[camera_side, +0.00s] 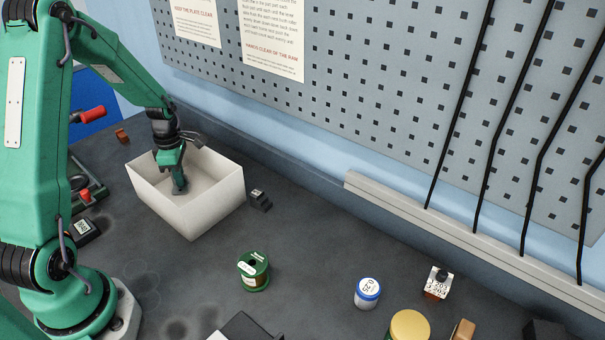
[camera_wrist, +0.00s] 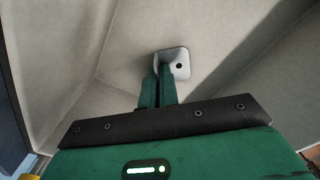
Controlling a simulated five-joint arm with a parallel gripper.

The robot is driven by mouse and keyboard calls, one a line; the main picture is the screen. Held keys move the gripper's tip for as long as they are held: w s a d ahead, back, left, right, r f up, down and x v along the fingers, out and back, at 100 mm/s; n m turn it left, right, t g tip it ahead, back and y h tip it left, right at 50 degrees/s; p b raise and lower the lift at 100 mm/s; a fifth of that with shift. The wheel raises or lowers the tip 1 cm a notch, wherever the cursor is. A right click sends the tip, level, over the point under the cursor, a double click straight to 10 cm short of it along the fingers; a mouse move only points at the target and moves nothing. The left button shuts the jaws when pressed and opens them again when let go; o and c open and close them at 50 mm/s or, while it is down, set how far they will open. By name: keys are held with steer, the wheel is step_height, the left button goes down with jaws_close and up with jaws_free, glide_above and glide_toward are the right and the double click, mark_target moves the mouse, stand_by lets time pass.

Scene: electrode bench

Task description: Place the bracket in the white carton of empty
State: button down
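The white carton (camera_side: 205,209) stands open-topped on the bench at the left. My gripper (camera_side: 179,188) points down inside it, below the rim. In the wrist view, the two green fingers of my gripper (camera_wrist: 158,88) are close together, with the bracket at their tips. The bracket (camera_wrist: 178,62) is a small light-grey angled piece with a dark round hole; one leg sits between the fingers. The pale carton walls and floor fill the background there. I cannot tell whether the bracket touches the carton floor. The bracket cannot be made out in the side view.
A small dark block (camera_side: 260,200) sits just right of the carton. A pegboard wall (camera_side: 400,90) rises behind. The bench between the spool and ledge is clear.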

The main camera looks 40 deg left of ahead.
steer(key=shift+f, duration=0.1)
steer(key=c, duration=1.7)
jaws_free()
step_height(320, 180, up, 12)
steer(key=shift+r, duration=0.15)
